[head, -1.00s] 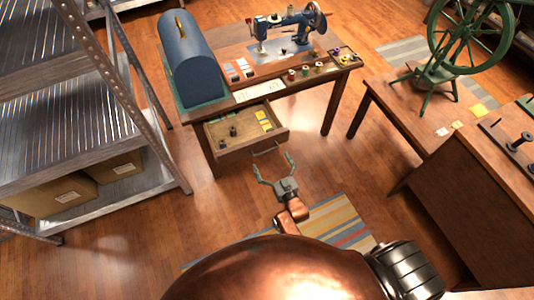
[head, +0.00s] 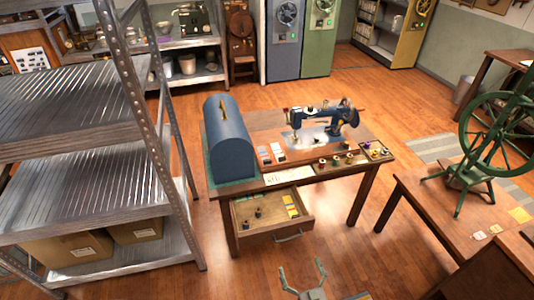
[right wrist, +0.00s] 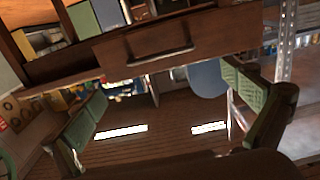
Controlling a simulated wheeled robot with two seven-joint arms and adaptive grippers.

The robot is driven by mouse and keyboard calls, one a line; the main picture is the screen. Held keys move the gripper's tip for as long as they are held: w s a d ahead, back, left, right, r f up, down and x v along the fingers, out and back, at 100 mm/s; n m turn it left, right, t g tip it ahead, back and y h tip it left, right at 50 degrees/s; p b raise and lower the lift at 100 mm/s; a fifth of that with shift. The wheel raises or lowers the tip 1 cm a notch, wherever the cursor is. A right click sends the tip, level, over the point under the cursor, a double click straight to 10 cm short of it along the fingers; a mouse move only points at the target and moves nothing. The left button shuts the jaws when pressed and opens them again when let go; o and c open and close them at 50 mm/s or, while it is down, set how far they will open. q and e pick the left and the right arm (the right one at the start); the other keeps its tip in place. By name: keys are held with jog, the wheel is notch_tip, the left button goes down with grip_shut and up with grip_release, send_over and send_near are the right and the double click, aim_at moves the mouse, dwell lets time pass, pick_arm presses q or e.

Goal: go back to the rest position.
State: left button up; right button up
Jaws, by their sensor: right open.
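My right gripper (head: 302,275) is open and empty at the bottom edge of the head view, in front of the sewing table (head: 300,180). Its two spread fingers also show in the right wrist view (right wrist: 165,105), with nothing between them. The open drawer (head: 272,230) of the table is just beyond it, holding small dark items and yellow and green packets. In the right wrist view the drawer front with its handle (right wrist: 160,52) is above the fingers, apart from them. My left gripper is not in view.
A blue sewing machine (head: 325,118) and a blue domed case (head: 229,140) stand on the table. A metal shelf rack (head: 90,205) is close on the left. A table with a green spinning wheel (head: 497,135) stands on the right. Wooden floor (head: 375,265) lies clear between the tables.

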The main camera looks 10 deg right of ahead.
jog(key=shift+f, duration=0.1)
jog(key=s+d+f+g+p, duration=0.1)
jog(key=s+f+g, duration=0.3)
jog(key=s+f, duration=0.75)
jog(key=s+f+g+p, duration=0.2)
jog(key=s+f+g, duration=0.4)
jog(key=f, duration=1)
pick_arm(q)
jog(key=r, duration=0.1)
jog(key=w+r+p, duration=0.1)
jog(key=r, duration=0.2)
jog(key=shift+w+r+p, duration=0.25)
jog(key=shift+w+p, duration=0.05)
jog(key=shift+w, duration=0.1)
pick_arm(e)
jog(key=s+d+f+g, duration=0.2)
jog(key=s+d+f, duration=0.1)
jog(key=s, duration=0.8)
jog(key=s+d+f+g, duration=0.2)
jog(key=s+f, duration=0.3)
jog(key=s, duration=0.7)
jog(key=s+d+f+n+g, duration=0.1)
jog(key=s+d+f+g, duration=0.2)
jog(key=s, duration=0.9)
jog(key=shift+s+d+f+g+h, duration=0.2)
jog(key=shift+d+f+g+h, duration=0.15)
jog(key=shift+f, duration=0.4)
